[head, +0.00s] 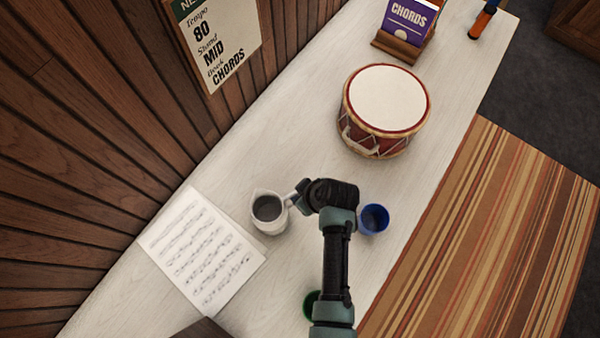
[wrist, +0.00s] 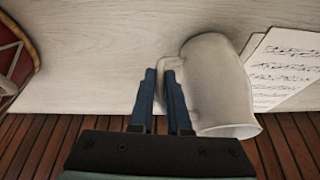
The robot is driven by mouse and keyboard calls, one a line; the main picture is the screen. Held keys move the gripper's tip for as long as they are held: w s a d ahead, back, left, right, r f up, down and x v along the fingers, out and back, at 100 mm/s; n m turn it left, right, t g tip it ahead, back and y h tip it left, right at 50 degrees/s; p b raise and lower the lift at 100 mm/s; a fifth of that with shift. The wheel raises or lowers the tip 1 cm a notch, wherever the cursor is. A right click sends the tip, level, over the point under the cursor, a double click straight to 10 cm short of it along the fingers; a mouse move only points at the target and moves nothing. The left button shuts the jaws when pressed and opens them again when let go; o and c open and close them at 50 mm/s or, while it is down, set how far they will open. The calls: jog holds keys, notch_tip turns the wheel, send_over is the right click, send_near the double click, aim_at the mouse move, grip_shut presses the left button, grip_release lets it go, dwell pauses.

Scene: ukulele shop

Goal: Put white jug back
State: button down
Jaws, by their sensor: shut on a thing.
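The white jug (head: 257,222) is upright on or just above the pale counter, left of my arm, with a dark inside. In the wrist view the jug (wrist: 217,85) is just right of the fingers, its handle toward them. My gripper (head: 294,200) reaches the jug's handle from the right. In the wrist view my gripper (wrist: 160,75) has its two fingers closed around the handle. I cannot tell whether the jug's base touches the counter.
A blue cup (head: 374,219) stands right of my wrist and a green one (head: 311,304) is partly hidden by my arm. Sheet music (head: 202,252) lies left of the jug. A red drum (head: 386,110) and a chords book stand (head: 402,44) are farther back. A wood wall borders the left.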

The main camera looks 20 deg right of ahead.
jog(key=shift+f, duration=0.1)
jog(key=shift+f, duration=0.15)
jog(key=c, duration=0.9)
grip_release()
jog(key=v, duration=1.2)
